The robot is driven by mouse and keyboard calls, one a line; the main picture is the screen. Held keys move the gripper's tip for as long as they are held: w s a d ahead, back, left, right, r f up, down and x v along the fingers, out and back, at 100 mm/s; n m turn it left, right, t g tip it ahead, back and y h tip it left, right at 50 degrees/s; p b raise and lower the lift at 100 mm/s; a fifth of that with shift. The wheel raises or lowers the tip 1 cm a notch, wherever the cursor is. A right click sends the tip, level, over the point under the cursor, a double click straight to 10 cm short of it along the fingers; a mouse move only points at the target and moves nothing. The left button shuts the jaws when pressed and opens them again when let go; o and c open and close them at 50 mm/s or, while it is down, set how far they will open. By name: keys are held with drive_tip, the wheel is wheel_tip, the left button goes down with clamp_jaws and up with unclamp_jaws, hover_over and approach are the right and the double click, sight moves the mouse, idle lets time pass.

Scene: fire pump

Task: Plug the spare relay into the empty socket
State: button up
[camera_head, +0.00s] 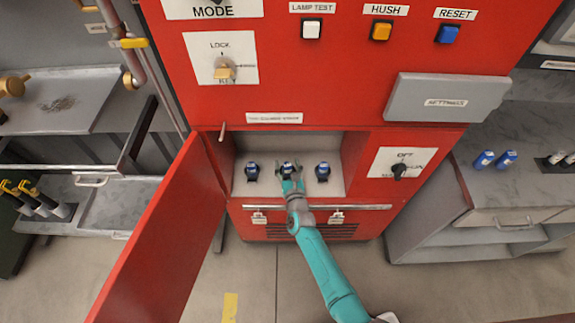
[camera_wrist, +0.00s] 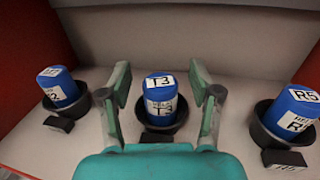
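A blue relay labelled T3 (camera_wrist: 162,97) stands upright in the middle black socket (camera_wrist: 177,128) inside the red cabinet; in the head view it is the middle relay (camera_head: 288,167). My gripper (camera_wrist: 161,92) is open, one finger on either side of this relay, with gaps between. In the head view my gripper (camera_head: 291,184) reaches into the open compartment. A left relay (camera_wrist: 58,90) and a right relay marked R5 (camera_wrist: 292,112) sit in their own black sockets. No empty socket shows in the compartment. My gripper hides part of the middle socket's front.
The red cabinet door (camera_head: 158,235) stands open at left. Two blue relays (camera_head: 494,159) are on the grey bench at right, near dark holders (camera_head: 557,159). A rotary switch (camera_head: 399,170) is right of the compartment. The side relays leave limited room beside my fingers.

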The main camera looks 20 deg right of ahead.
drive_tip(key=shift+s, duration=0.1)
drive_tip(key=s+a, duration=0.1)
drive_tip(key=s, duration=1)
drive_tip(key=shift+s+a, duration=0.25)
drive_tip(key=shift+s, duration=0.1)
